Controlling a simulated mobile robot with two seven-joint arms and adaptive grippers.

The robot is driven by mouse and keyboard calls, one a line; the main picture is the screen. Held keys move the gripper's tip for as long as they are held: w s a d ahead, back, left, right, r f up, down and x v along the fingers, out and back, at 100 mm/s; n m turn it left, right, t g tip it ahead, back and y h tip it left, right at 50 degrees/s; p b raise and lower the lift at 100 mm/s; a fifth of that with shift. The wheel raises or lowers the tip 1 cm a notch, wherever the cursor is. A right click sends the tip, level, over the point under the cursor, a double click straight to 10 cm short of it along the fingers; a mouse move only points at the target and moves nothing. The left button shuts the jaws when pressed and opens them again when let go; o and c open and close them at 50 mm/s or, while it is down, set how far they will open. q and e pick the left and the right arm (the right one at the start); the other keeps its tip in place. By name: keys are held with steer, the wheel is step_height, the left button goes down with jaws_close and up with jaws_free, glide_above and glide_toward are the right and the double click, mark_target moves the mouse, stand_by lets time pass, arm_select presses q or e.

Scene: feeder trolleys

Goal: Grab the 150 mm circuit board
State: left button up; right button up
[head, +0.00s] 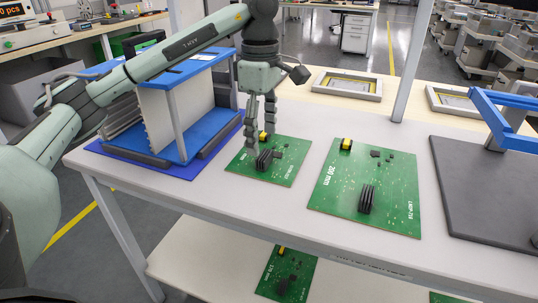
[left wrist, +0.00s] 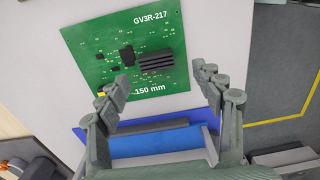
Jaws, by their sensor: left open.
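The green 150 mm circuit board (head: 282,171) lies flat on the light tabletop, just right of a blue rack. It also shows in the left wrist view (left wrist: 92,58), with its "150 mm" label at the edge nearest my fingers, a black finned heatsink and a small yellow part. My left gripper (head: 260,140) is over the board's far left part, pointing down with its fingers apart and nothing between them. In the left wrist view the open fingers (left wrist: 164,84) span the labelled edge. Whether a fingertip touches the board cannot be told. My right gripper is not in view.
A larger green 200 mm board (head: 335,190) lies to the right. A blue rack (head: 183,75) stands left on a blue mat. A dark plate (head: 490,190) with a blue frame (head: 510,101) is far right. Another board (head: 296,265) lies on the lower shelf. A post (head: 412,65) rises behind.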

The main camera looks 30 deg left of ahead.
mark_target(264, 154)
arm_select(q)
steer(key=f, duration=0.3)
steer(key=shift+w+f, duration=0.3)
steer(key=shift+f, duration=0.05)
steer(key=shift+s+d+f, duration=0.1)
steer(key=shift+f, duration=0.15)
steer(key=shift+c, duration=0.3)
steer(key=c, duration=1.4)
